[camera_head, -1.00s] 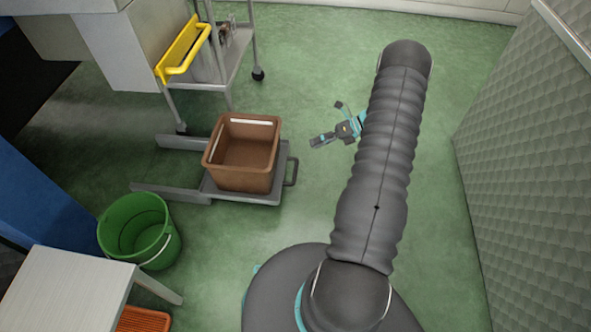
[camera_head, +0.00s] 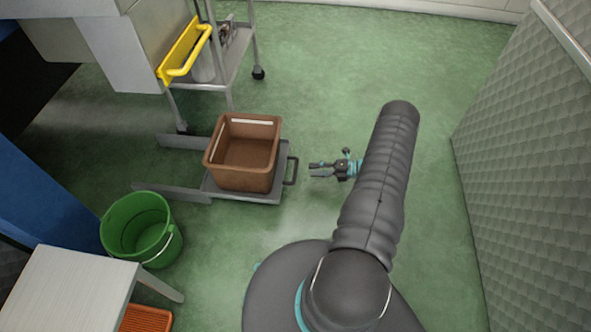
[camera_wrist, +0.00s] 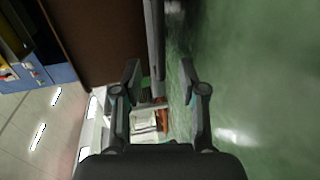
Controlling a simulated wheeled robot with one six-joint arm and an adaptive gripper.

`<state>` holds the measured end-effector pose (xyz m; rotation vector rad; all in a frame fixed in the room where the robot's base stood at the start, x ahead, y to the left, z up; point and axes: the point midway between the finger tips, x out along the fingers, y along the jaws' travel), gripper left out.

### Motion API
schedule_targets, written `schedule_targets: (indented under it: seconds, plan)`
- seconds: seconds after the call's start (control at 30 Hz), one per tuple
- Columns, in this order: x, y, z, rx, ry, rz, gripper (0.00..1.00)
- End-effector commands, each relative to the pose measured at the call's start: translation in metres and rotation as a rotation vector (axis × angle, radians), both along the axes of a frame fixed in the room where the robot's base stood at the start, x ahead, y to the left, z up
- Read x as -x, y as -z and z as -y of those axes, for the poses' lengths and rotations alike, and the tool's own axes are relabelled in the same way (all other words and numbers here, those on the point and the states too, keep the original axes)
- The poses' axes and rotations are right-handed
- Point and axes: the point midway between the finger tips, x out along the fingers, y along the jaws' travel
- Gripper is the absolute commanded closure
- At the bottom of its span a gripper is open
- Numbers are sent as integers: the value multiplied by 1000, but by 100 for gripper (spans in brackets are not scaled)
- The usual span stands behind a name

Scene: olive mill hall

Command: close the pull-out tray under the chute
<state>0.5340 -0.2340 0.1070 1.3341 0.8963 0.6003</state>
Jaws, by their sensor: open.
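The grey pull-out tray (camera_head: 250,198) stands pulled out on its two floor rails, low over the green floor. Its dark D-shaped handle (camera_head: 296,171) sticks out on the right side. A brown crate (camera_head: 243,180) rests on the tray. My gripper (camera_head: 311,170) is open and empty, just right of the handle and pointing at it, with a small gap seen from above. In the wrist view my gripper (camera_wrist: 160,85) shows its two fingers spread, with a dark upright bar, likely the handle, ahead between them. The crate (camera_wrist: 98,40) fills the upper left there. I cannot clearly identify the chute.
Left rails (camera_head: 175,193) lie open on the floor. A green bucket (camera_head: 140,230) and a pale stool (camera_head: 70,290) stand at the lower left. A trolley with a yellow handle (camera_head: 185,55) stands behind. The floor to the right is clear up to the quilted wall (camera_head: 530,170).

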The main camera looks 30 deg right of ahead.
Motion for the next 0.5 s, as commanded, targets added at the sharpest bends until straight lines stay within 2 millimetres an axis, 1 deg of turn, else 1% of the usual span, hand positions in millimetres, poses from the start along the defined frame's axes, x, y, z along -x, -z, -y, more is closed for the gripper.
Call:
schedule_targets:
  seconds: [0.03, 0.1, 0.3, 0.5]
  plan:
    - [-6, 2, -9, -2, -3, -1, 59]
    - [-13, 4, -20, 0, -4, 0, 59]
    - [-31, 11, -47, 1, -2, 0, 59]
    - [-43, 16, -63, 1, 0, 1, 59]
